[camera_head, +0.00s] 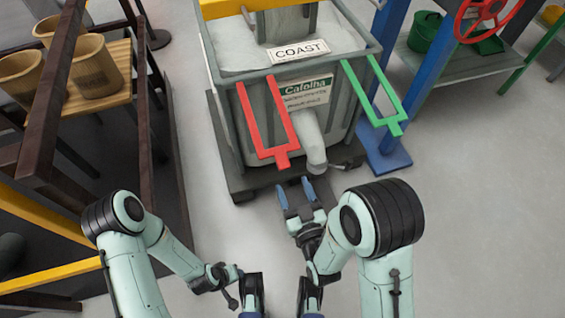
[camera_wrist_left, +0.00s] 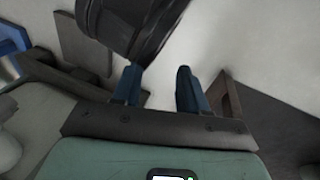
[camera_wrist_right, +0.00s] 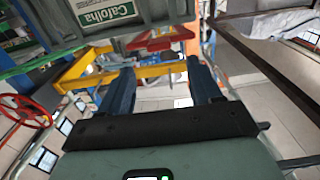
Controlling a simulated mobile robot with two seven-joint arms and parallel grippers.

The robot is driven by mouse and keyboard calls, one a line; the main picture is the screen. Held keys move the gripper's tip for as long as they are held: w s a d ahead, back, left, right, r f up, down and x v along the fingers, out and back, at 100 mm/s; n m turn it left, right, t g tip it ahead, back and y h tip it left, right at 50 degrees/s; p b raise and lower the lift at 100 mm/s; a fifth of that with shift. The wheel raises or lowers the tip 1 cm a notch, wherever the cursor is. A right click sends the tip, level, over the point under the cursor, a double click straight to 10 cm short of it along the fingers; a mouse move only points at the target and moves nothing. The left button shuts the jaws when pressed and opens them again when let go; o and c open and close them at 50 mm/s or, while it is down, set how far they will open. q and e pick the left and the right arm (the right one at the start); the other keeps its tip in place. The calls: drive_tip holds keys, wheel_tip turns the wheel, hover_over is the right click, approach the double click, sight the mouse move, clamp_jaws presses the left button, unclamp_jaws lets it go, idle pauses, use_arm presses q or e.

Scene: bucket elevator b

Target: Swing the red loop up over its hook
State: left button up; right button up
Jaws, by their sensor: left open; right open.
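The red loop (camera_head: 266,150) is a long narrow frame with a short tab at its lower end. It hangs down the left front of a grey bin (camera_head: 230,95). I cannot make out its hook. My right gripper (camera_head: 297,193) is open and empty, just below and right of the loop's tab, apart from it. In the right wrist view its fingers (camera_wrist_right: 160,75) are spread; a red piece (camera_wrist_right: 160,38) shows beyond them, perhaps the loop. My left gripper (camera_wrist_left: 157,78) is open in the left wrist view, with a dark, blurred part beyond its fingers.
A green loop (camera_head: 388,122) juts from the bin's right front. A grey spout (camera_head: 310,140) lies between the loops. A blue post (camera_head: 385,150) stands right of the bin. A wooden shelf with pots (camera_head: 92,65) stands left.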

sight(284, 164)
drive_tip(key=shift+w+a+f+b, duration=0.1)
drive_tip(key=shift+w+b, duration=0.25)
drive_tip(key=shift+b, duration=0.25)
drive_tip(key=shift+w+a+f+b, duration=0.1)
drive_tip(key=shift+w+b, duration=0.25)
drive_tip(key=shift+b, duration=0.2)
use_arm(q)
drive_tip(key=f, duration=0.1)
drive_tip(key=a+f, duration=0.1)
drive_tip(key=f, duration=0.1)
drive_tip(key=a+f, duration=0.1)
drive_tip(key=f, duration=0.1)
drive_tip(key=shift+s+f, duration=0.1)
drive_tip(key=shift+s, duration=0.05)
use_arm(e)
drive_tip(key=x, duration=0.8)
drive_tip(key=shift+r, duration=0.15)
